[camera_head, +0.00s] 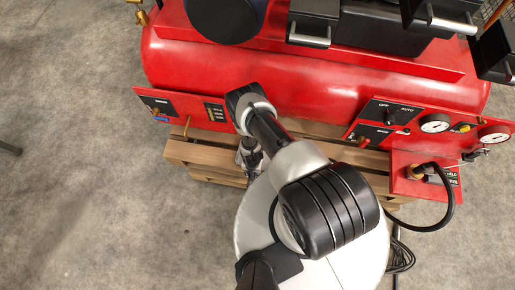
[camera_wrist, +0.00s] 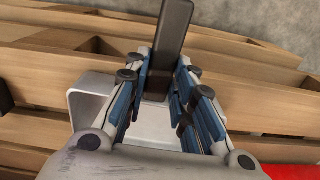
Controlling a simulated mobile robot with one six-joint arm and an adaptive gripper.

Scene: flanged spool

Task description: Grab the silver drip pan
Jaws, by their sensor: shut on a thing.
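The silver drip pan (camera_wrist: 88,103) shows in the wrist view as a pale metal box shape. It lies below and to the left of my gripper (camera_wrist: 168,82), with more of its grey surface visible between the fingers. A black bar that looks like its handle (camera_wrist: 174,40) runs up from between the fingertips. The fingers, with blue pads, are closed in on both sides of the pan's handle part. The exact contact is partly hidden by the fingers. In the head view my gripper (camera_head: 248,154) is small and mostly covered by my arm, and I cannot make out the pan there.
A wooden pallet (camera_head: 205,155) lies around the gripper, its slats also filling the wrist view (camera_wrist: 245,85). A big red tank machine (camera_head: 300,85) with gauges and switch panels stands behind it. A black hose (camera_head: 449,205) hangs at right.

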